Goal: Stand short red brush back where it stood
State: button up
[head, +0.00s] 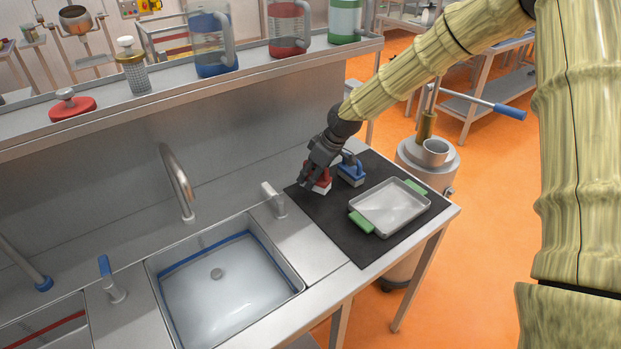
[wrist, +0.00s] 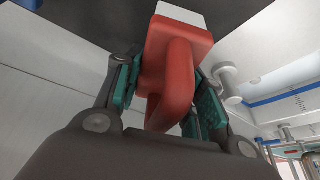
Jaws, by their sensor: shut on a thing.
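The short red brush (head: 321,183) is at the left part of the black mat (head: 365,238), beside the sink. It has a red body and a pale bristle block at its bottom. My gripper (head: 313,172) is shut on it from above. In the wrist view the red handle loop (wrist: 172,75) sits between the two teal finger pads, and the white bristle block (wrist: 182,14) points toward the dark mat. I cannot tell whether the bristles touch the mat. My fingers hide part of the brush in the head view.
A blue brush (head: 351,172) stands just right of the red one. A metal tray (head: 390,207) with green handles lies on the mat's right. The sink (head: 225,285) and a tap lever (head: 272,200) are to the left. A shelf (head: 180,92) with jugs runs behind.

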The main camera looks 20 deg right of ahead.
jog(key=shift+w, duration=0.55)
jog(key=shift+f+p, duration=0.95)
jog(key=shift+f, duration=0.75)
jog(key=shift+f, duration=0.1)
jog(key=o, duration=1)
jog(key=shift+o, duration=0.2)
jog(key=shift+b+v, duration=1.5)
jog(key=shift+v, duration=4.6)
